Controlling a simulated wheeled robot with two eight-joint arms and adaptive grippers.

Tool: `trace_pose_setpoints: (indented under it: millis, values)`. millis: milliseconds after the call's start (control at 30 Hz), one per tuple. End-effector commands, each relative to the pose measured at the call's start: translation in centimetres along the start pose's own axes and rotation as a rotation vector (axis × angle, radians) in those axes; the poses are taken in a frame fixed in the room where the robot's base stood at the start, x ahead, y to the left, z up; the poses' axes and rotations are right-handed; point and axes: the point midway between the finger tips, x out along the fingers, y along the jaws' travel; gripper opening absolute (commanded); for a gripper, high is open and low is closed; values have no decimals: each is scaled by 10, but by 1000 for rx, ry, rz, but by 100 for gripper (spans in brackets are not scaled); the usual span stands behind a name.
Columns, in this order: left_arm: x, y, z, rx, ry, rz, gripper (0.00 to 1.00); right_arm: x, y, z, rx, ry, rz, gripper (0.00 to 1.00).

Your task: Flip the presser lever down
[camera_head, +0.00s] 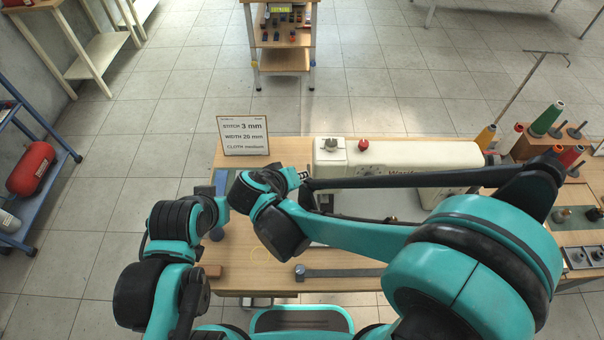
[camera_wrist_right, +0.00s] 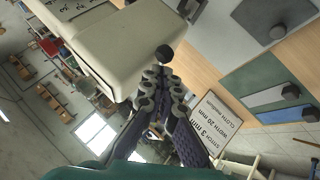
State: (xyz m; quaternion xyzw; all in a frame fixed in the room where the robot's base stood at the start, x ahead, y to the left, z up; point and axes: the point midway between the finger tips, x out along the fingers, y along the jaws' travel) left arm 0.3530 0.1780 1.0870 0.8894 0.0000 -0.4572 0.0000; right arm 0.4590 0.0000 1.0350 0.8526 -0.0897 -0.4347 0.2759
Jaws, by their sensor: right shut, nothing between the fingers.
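The white sewing machine (camera_head: 400,155) stands on the wooden table, and its head also fills the upper left of the right wrist view (camera_wrist_right: 105,45). A black ball knob (camera_wrist_right: 164,54), which looks like the end of the presser lever, sits beside the machine head. Its shaft is hidden, so I cannot tell the lever's angle. My right gripper (camera_wrist_right: 161,85) is shut and empty, fingertips close to the knob; I cannot tell whether they touch. In the head view my right gripper (camera_head: 302,176) is at the machine's left end. My left arm is folded at left; its fingers are not clear.
A sign (camera_head: 243,135) stands at the table's back left. A grey strip (camera_head: 340,273) lies near the front edge. Thread cones (camera_head: 547,118) stand at right. A red knob (camera_head: 363,145) tops the machine. My right arm crosses in front of the machine.

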Motion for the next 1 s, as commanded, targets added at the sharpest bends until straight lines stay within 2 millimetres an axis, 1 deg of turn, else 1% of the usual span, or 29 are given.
trace_pose_setpoints:
  millis: [67, 233, 333, 700, 1000]
  values:
    - [1, 0, 1, 0, 0, 0, 0, 1, 0, 1, 0, 0, 0, 0]
    - [13, 0, 10, 0, 0, 0, 0, 12, -6, 14, -1, -1, 0, 0]
    - [17, 0, 12, 0, 0, 0, 0, 14, -9, 18, -1, -3, -1, 0]
    - [14, 0, 10, 0, 0, 0, 0, 13, -7, 20, 1, -10, -2, 0]
    - [6, 0, 4, 0, 0, 0, 0, 3, 1, 13, 1, -9, -1, 0]
